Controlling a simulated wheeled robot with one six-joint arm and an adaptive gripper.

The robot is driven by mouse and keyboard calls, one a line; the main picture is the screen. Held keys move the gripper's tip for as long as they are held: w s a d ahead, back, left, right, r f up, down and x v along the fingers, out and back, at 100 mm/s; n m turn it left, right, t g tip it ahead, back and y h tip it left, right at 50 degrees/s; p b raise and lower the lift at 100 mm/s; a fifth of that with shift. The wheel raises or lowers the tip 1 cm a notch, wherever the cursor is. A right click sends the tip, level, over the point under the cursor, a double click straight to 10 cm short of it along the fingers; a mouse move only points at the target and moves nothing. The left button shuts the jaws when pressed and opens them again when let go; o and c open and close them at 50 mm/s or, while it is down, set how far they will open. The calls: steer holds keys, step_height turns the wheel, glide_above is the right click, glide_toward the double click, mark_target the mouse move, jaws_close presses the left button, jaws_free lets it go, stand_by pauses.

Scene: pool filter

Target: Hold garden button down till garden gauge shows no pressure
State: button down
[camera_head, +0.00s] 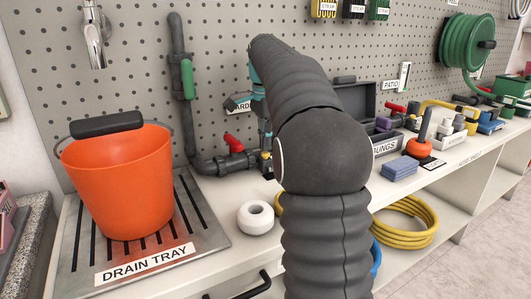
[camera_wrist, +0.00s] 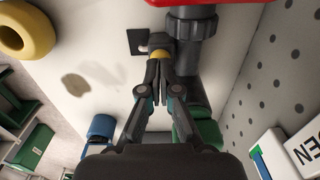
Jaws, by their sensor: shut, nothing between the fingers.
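My gripper (camera_wrist: 160,62) is shut with nothing between its fingers. In the wrist view its tips meet a small yellow, round part (camera_wrist: 160,53), seemingly the garden button, beside a dark pipe fitting (camera_wrist: 192,28). I cannot tell whether it is pressed down.
A red-handled valve (camera_head: 233,143) on dark pipe lies just left of my gripper. An orange bucket (camera_head: 122,180) stands on the drain tray (camera_head: 205,238). A white ring (camera_head: 255,218) lies at the bench front. The bungs box (camera_head: 385,148) and blue sponges (camera_head: 399,168) are right of my arm.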

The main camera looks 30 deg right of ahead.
steer(key=shift+f+b, duration=0.4)
steer(key=shift+f, duration=0.3)
stand_by(0.4)
steer(key=shift+f+p, duration=0.15)
steer(key=shift+p, duration=1.05)
stand_by(5.7)
